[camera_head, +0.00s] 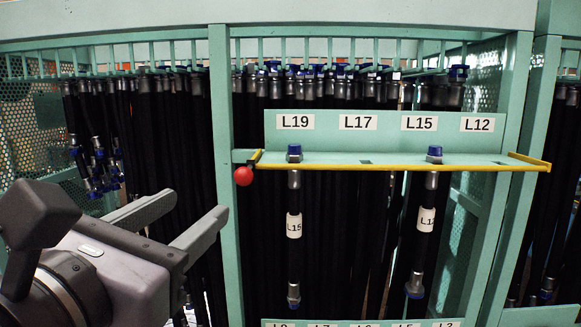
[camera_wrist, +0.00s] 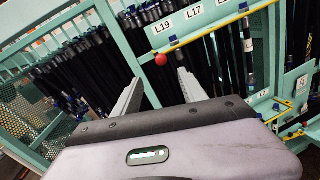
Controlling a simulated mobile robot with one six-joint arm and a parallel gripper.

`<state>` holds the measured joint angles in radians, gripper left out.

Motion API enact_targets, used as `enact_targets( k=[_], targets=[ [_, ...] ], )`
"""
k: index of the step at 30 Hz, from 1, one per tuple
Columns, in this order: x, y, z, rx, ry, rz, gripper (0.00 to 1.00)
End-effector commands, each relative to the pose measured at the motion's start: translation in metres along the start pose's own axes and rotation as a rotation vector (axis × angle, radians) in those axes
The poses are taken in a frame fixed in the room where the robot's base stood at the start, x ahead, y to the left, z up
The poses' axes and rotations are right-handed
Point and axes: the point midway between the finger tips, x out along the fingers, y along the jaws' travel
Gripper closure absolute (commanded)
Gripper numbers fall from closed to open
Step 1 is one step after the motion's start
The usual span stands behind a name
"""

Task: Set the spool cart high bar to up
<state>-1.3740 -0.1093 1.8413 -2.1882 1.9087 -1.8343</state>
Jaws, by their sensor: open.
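The spool cart's high bar (camera_head: 385,168) is yellow and runs across the front edge of the upper labelled shelf. Its left end carries a red ball knob (camera_head: 243,176), beside the cart's green post. In the wrist view the knob (camera_wrist: 161,59) shows just beyond my fingertips, and the bar (camera_wrist: 205,33) runs up to the right from it. My gripper (camera_head: 197,206) is open and empty, left of and a little below the knob in the head view. In the wrist view my gripper (camera_wrist: 161,79) has its two fingers apart, pointing toward the rack. No contact with the knob shows.
Two hoses labelled L15 (camera_head: 294,225) and L12 (camera_head: 426,220) hang in the upper shelf (camera_head: 335,158). Black hoses fill the rack behind. A green post (camera_head: 226,120) stands close to my gripper. A lower yellow bar (camera_wrist: 287,108) shows at right in the wrist view.

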Motion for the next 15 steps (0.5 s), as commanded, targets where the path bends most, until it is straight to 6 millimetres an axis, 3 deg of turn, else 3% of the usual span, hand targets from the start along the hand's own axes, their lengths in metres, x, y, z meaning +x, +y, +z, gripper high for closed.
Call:
enact_targets(
  k=[1, 9, 15],
  targets=[
    [0.013, -0.004, -0.009, 0.003, -0.001, -0.007, 0.5],
    [0.096, -0.004, -0.006, 0.001, -0.001, -0.008, 0.5],
    [0.139, -0.003, -0.004, 0.001, 0.001, -0.004, 0.5]
  ],
)
